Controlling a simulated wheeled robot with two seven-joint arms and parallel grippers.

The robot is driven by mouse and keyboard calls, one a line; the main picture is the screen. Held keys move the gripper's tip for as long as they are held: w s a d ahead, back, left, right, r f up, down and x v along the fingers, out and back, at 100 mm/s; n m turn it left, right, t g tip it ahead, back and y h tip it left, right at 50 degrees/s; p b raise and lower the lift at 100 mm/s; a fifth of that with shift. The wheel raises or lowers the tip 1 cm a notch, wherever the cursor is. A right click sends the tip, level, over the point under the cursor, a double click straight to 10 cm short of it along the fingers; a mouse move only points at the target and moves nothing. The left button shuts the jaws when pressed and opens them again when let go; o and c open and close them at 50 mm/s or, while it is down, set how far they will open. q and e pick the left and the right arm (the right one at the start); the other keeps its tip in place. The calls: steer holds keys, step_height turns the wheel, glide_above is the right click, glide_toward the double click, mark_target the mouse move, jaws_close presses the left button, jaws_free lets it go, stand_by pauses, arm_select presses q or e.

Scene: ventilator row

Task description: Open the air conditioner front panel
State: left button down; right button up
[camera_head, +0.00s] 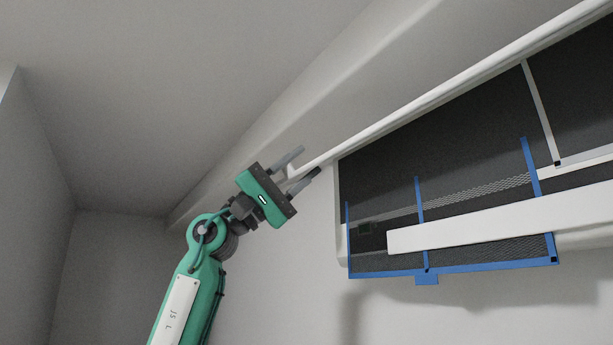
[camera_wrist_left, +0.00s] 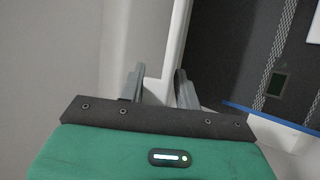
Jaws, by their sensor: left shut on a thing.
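The air conditioner front panel (camera_head: 430,98) is a long white strip seen nearly edge-on, raised above the dark inside of the unit. Its left end lies between the fingers of my left gripper (camera_head: 306,163), which is shut on it. In the left wrist view, the white panel corner (camera_wrist_left: 157,88) sits between the two grey fingers of the left gripper (camera_wrist_left: 159,80). The open air conditioner (camera_head: 385,178) shows a dark interior with a blue-framed mesh filter (camera_head: 485,252). My right gripper is not in view.
A white horizontal bar (camera_head: 500,222) crosses the front of the filter. The unit hangs on a pale wall (camera_head: 280,290) close below a ceiling ledge (camera_head: 310,75). The space left of my left arm is clear up to the side wall (camera_head: 30,190).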

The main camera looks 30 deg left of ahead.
arm_select(q)
steer(key=c, duration=1.4)
jaws_free()
steer(key=shift+s+a+r, duration=0.25)
steer(key=shift+r, duration=0.2)
steer(key=shift+o, duration=0.8)
steer(key=shift+f, duration=0.1)
steer(key=shift+f, duration=0.1)
steer(key=shift+s+a+f+b, duration=0.15)
steer(key=shift+f+b, duration=0.25)
steer(key=shift+b, duration=0.05)
steer(key=b+v, duration=0.7)
steer(key=v, duration=0.6)
